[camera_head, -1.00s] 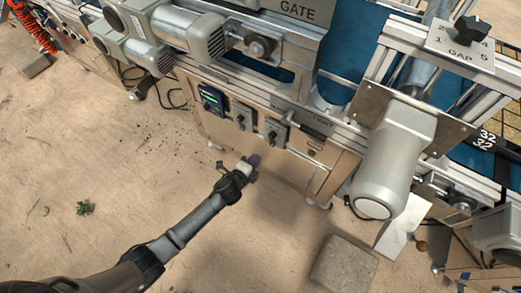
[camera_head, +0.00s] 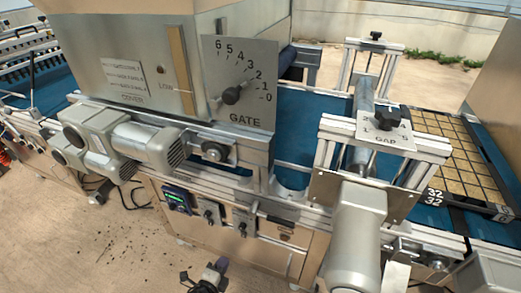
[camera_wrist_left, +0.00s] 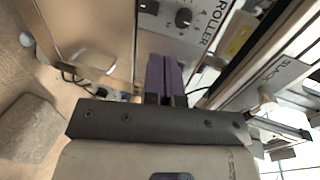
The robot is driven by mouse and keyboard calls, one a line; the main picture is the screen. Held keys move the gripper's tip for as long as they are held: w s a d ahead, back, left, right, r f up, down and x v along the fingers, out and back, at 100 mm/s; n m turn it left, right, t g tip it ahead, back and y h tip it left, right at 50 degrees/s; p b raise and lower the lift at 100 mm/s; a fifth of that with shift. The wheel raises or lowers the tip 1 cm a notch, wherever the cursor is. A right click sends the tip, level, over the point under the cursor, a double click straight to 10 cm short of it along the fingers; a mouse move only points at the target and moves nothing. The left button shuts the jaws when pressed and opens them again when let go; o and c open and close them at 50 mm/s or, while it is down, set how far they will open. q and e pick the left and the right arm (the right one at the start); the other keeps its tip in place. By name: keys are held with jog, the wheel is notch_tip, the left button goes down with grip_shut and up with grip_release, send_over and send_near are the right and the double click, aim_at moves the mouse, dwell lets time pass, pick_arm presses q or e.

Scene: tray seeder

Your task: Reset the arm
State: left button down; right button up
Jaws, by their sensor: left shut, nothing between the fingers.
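My left gripper (camera_head: 218,267) shows at the bottom of the head view, low in front of the machine's front panel. Most of its arm is cut off by the lower edge. In the left wrist view its two purple fingers (camera_wrist_left: 164,76) lie together, shut with nothing between them. Beyond the fingertips is a panel with a black knob (camera_wrist_left: 183,17) and a label reading ROLLER. The fingers appear apart from the knob. My right gripper is in neither view.
The seeder has a GATE dial (camera_head: 232,95), a GAP dial (camera_head: 387,120) and a small lit display (camera_head: 177,199). A grey motor (camera_head: 357,235) juts out at the right. A seed tray (camera_head: 458,160) lies on the blue belt.

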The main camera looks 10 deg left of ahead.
pick_arm(q)
jog(key=s+a+f+n+g+y, duration=0.1)
jog(key=a+f+n+g+y, duration=0.2)
jog(key=n, duration=0.4)
jog(key=s+d+r+n+g+h+p, duration=0.15)
jog(key=s+r+n+g+p, duration=0.3)
jog(key=s+r+p, duration=0.8)
jog(key=s+d+r+n+g+p, duration=0.2)
jog(key=s+r+n+g+p, duration=0.35)
jog(key=s+r, duration=1.2)
notch_tip(320, 180, up, 37)
jog(key=t+p, duration=0.1)
jog(key=p, duration=3.8)
jog(key=shift+w+d+t, duration=0.15)
jog(key=shift+w+t, duration=0.1)
jog(key=shift+t, duration=0.05)
